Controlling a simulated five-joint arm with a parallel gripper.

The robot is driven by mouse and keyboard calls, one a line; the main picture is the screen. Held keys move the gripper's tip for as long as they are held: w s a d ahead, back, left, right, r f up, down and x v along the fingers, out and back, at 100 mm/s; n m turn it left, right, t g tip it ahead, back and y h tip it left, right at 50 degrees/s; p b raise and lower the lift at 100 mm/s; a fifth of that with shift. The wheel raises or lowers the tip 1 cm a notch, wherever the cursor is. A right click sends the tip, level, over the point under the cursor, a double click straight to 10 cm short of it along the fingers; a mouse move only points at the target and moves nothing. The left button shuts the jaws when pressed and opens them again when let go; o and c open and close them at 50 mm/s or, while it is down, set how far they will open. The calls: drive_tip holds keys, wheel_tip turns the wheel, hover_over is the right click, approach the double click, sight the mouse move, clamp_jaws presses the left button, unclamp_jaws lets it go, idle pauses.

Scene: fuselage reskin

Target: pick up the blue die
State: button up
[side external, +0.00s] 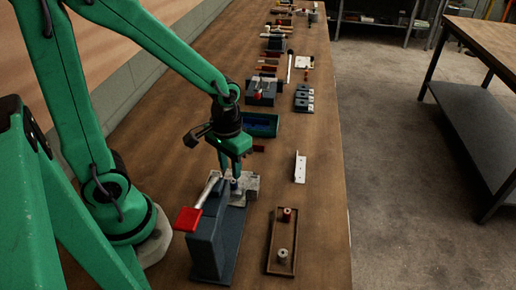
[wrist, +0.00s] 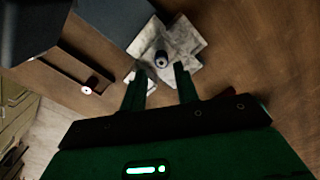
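A small round die (wrist: 161,60), with a pale top around a dark hole and a dark bluish side, stands on a grey metal plate (wrist: 186,42) in the wrist view. In the side view it is small and partly hidden by my gripper, so its colour is hard to confirm. My gripper (wrist: 160,80) is open and empty, with its two fingers apart and pointing toward the die. In the side view my gripper (side external: 230,170) points down over the metal plate (side external: 249,185), close to the die. I cannot tell the exact gap.
A dark press (side external: 208,240) with a red-tipped lever (side external: 188,218) stands close beside the plate. A wooden tray (side external: 269,262) holds a red die (side external: 287,214) and a silver die (side external: 282,254). A white bracket (side external: 300,168) and a teal bin (side external: 262,124) lie beyond.

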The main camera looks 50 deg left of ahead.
sight(232, 182)
drive_tip(key=shift+w+f, duration=0.1)
drive_tip(key=shift+f, duration=2.5)
clamp_jaws()
